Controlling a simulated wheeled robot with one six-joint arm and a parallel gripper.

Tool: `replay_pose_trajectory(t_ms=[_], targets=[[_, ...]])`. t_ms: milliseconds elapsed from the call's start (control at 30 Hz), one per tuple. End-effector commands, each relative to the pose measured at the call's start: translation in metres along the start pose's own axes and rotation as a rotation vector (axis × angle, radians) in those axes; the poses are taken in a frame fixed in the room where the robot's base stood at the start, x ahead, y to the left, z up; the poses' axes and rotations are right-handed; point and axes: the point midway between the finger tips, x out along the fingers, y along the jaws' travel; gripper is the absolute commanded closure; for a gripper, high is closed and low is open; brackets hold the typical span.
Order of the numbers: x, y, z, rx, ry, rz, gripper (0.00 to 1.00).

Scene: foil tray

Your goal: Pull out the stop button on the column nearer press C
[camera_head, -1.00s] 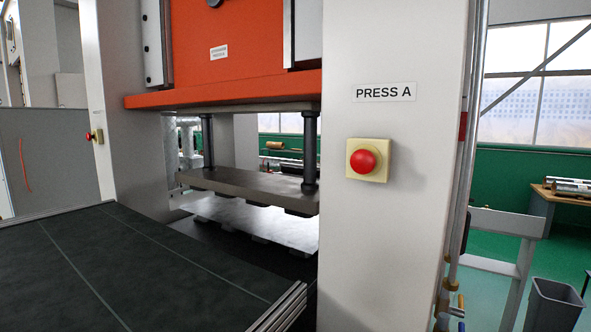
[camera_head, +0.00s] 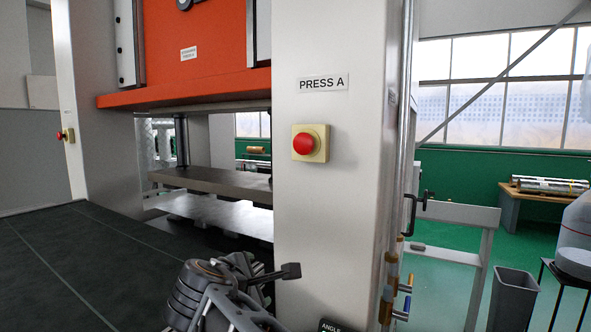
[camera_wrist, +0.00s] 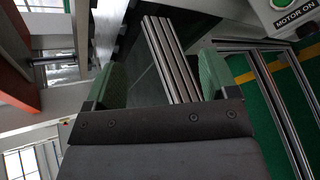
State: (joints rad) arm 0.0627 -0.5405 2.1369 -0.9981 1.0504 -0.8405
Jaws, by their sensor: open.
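A red stop button (camera_head: 304,143) on a pale yellow square box sits on the white right-hand column (camera_head: 330,210), below a label reading PRESS A (camera_head: 323,83). A second small red button (camera_head: 67,135) shows side-on on the far left column (camera_head: 95,120). No label for press C is in view. My gripper (camera_wrist: 162,78) shows in the wrist view with its two green-padded fingers apart and nothing between them. In the head view, part of my arm is at the bottom, below and left of the near button, well apart from it.
Pipes with brass valves run down the right side of the column. A grey bin (camera_head: 513,300) and a bench stand right. The wrist view shows a MOTOR ON label (camera_wrist: 295,17).

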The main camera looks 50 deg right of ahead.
Motion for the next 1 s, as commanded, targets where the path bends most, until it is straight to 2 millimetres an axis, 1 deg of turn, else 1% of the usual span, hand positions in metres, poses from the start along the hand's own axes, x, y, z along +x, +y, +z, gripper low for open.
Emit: replay_pose_trajectory(t_ms=[33,67,100,200,300,400,533,667,767,1000], targets=[[0.002,0.016,0.014,-0.128,-0.095,0.067,0.21],[0.0,0.028,0.025,-0.209,-0.159,0.102,0.21],[-0.004,0.043,0.038,-0.313,-0.246,0.141,0.21],[-0.019,0.077,0.067,-0.532,-0.459,0.201,0.21],[-0.037,0.102,0.089,-0.697,-0.647,0.218,0.21],[-0.052,0.119,0.104,-0.808,-0.793,0.211,0.21],[-0.066,0.133,0.116,-0.89,-0.91,0.195,0.21],[-0.066,0.144,0.127,-0.922,-0.957,0.182,0.21],[-0.059,0.153,0.138,-0.926,-0.963,0.179,0.21],[-0.031,0.177,0.167,-0.924,-0.962,0.18,0.21]])
